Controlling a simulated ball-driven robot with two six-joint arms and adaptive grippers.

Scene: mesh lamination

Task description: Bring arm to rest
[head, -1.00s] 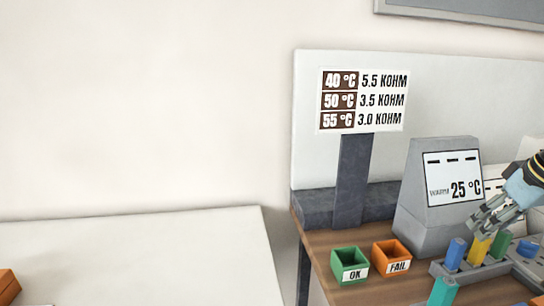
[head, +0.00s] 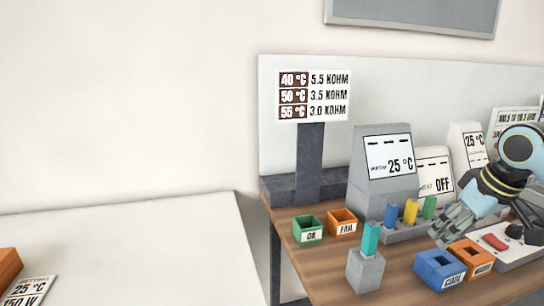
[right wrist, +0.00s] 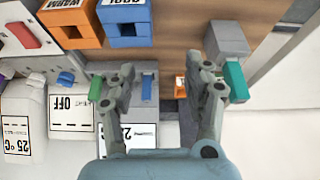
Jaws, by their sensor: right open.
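My right gripper (head: 452,226) is open and empty in the head view, in front of and to the right of the grey rack (head: 395,236). In the right wrist view, its two fingers (right wrist: 166,82) are spread wide with nothing between them held. The rack carries a blue block (head: 391,215), a yellow block (head: 411,211) and a green block (head: 429,207), all upright. A teal block (head: 371,238) stands in a grey holder (head: 365,272). In the wrist view the yellow block is not clearly visible. My left gripper is not in view.
A green OK bin (head: 307,229) and an orange FAIL bin (head: 343,222) stand at the table's left. Blue (head: 440,269) and orange (head: 471,257) boxes lie in front of my right gripper. Behind are the 25 °C display (head: 389,158) and OFF unit (head: 436,174).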

